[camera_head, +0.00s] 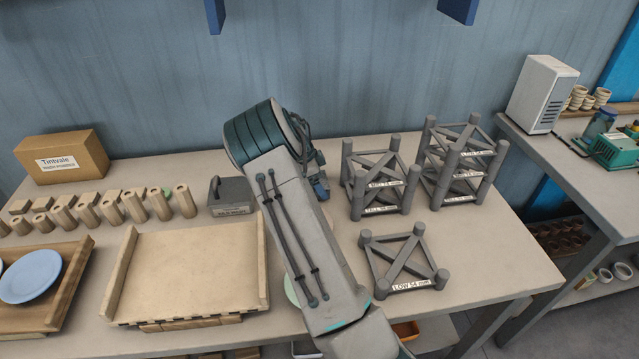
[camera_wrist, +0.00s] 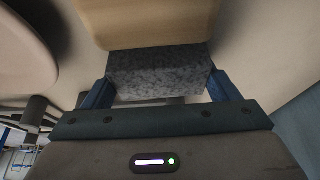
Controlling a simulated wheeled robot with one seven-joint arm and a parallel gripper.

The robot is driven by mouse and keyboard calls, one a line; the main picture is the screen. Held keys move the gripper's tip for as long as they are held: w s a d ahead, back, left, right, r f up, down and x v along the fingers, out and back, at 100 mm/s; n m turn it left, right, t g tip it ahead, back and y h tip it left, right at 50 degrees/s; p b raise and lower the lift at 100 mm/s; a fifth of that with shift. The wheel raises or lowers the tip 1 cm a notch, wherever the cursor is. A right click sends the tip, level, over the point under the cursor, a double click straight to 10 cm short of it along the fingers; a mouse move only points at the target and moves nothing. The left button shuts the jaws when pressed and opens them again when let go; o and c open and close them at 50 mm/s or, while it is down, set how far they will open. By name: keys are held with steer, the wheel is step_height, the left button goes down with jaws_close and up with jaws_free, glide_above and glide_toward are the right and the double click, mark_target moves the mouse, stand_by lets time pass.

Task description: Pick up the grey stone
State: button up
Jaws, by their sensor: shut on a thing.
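The grey stone (camera_wrist: 160,74) is a dark, speckled block in the wrist view. It sits between the two blue fingers of my gripper (camera_wrist: 160,88), with a finger against each end. My gripper is shut on it. A pale wooden piece (camera_wrist: 150,22) shows directly beyond the stone; I cannot tell whether they touch. In the head view my arm covers the stone, and only a small blue part shows at the arm's right edge. I cannot tell whether the stone is clear of the table.
Grey racks (camera_head: 404,262) stand right of my arm. A grey handled block (camera_head: 231,196), wooden pegs (camera_head: 160,204), a cardboard box (camera_head: 62,157) and a wooden tray (camera_head: 190,273) are on the left. A blue plate (camera_head: 30,275) lies at far left.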

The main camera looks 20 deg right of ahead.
mark_target(324, 180)
step_height(324, 180, up, 4)
steer(key=shift+b, duration=0.55)
steer(key=s+a+r+b, duration=0.2)
steer(key=s+r, duration=0.4)
steer(key=s, duration=0.5)
steer(key=shift+s+a+r, duration=0.2)
steer(key=shift+a+r, duration=0.1)
steer(key=shift+a, duration=0.05)
